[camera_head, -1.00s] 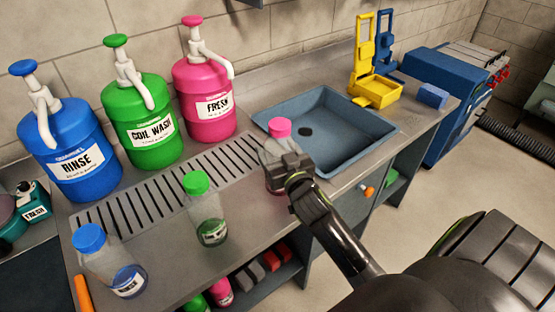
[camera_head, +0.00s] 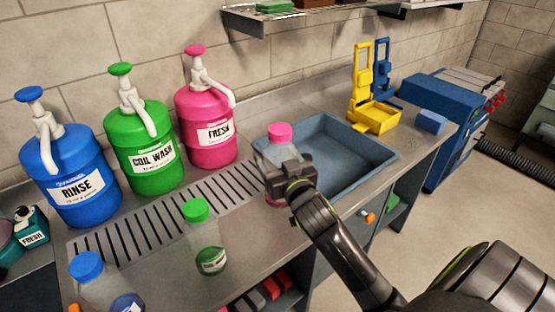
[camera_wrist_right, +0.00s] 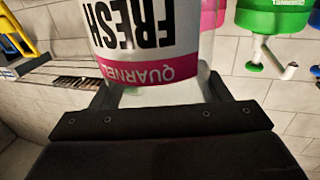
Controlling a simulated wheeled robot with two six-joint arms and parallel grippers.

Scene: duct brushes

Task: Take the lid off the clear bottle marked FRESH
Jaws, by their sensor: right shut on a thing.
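The clear bottle (camera_head: 277,156) has a pink lid (camera_head: 280,133), which is on. My right gripper (camera_head: 285,178) is shut around its body, below the lid. The bottle is upright near the sink's left front corner, and appears to be held a little above the counter. In the right wrist view its label (camera_wrist_right: 145,35) reads FRESH upside down, and the jaws (camera_wrist_right: 160,105) close around the clear wall below the label. The lid is outside that view. My left gripper is in neither view.
A green-lidded bottle (camera_head: 203,240) and a blue-lidded bottle (camera_head: 92,282) stand at the counter's front. Blue, green and pink pump jugs (camera_head: 211,125) stand behind the slotted drain (camera_head: 150,215). The sink (camera_head: 345,160) is empty. A yellow holder (camera_head: 374,115) stands behind it.

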